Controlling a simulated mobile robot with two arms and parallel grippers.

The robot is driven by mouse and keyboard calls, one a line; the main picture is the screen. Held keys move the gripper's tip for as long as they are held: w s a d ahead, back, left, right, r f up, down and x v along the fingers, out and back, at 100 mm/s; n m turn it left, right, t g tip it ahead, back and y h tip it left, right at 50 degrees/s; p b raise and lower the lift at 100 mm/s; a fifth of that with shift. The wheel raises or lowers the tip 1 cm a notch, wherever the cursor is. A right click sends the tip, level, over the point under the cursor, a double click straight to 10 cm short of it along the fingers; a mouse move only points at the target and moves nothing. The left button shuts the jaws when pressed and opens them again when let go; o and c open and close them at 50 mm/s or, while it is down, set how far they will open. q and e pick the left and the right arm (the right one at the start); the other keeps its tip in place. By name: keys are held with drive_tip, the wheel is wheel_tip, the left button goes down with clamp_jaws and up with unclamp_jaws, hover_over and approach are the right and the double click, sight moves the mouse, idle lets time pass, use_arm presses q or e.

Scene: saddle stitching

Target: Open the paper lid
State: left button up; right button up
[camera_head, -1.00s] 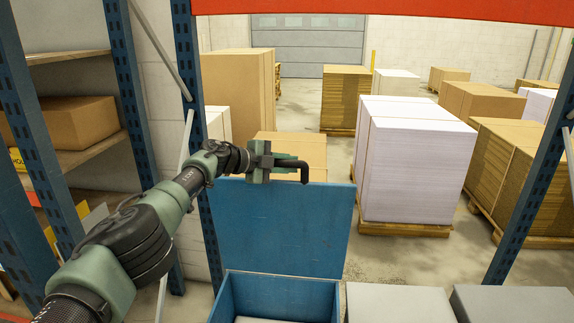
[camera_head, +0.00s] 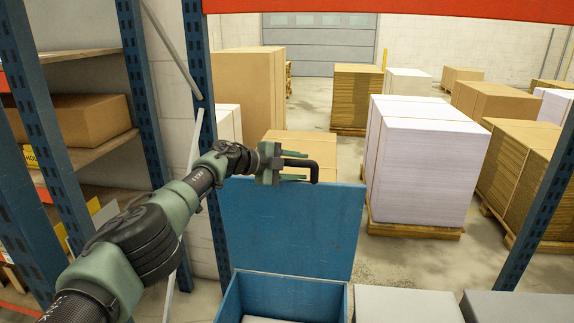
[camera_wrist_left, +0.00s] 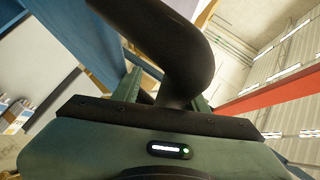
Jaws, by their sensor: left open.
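The blue lid (camera_head: 292,228) stands raised, nearly upright, at the back of a blue box (camera_head: 285,298). A black bent handle (camera_head: 315,170) shows at the lid's top edge, and it looms large in the left wrist view (camera_wrist_left: 185,60). My left gripper (camera_head: 303,171) is at the lid's top edge, with its green fingers apart on either side of the handle. Whether a finger touches the handle cannot be told. My right gripper is not in view.
Grey-topped boxes (camera_head: 405,305) stand to the right of the blue box. Blue rack posts (camera_head: 205,130) flank the opening, with shelves holding cardboard boxes (camera_head: 90,120) at left. Pallets of white paper (camera_head: 420,165) and cartons stand behind on the floor.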

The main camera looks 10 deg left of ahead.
use_arm(q)
drive_tip(key=shift+s+a+r+p, duration=0.4)
drive_tip(key=shift+a+p, duration=0.1)
drive_tip(key=shift+p, duration=0.15)
drive_tip(key=v, duration=0.6)
drive_tip(key=shift+f+b, duration=0.15)
drive_tip(key=shift+b, duration=0.3)
drive_tip(key=shift+s, duration=0.15)
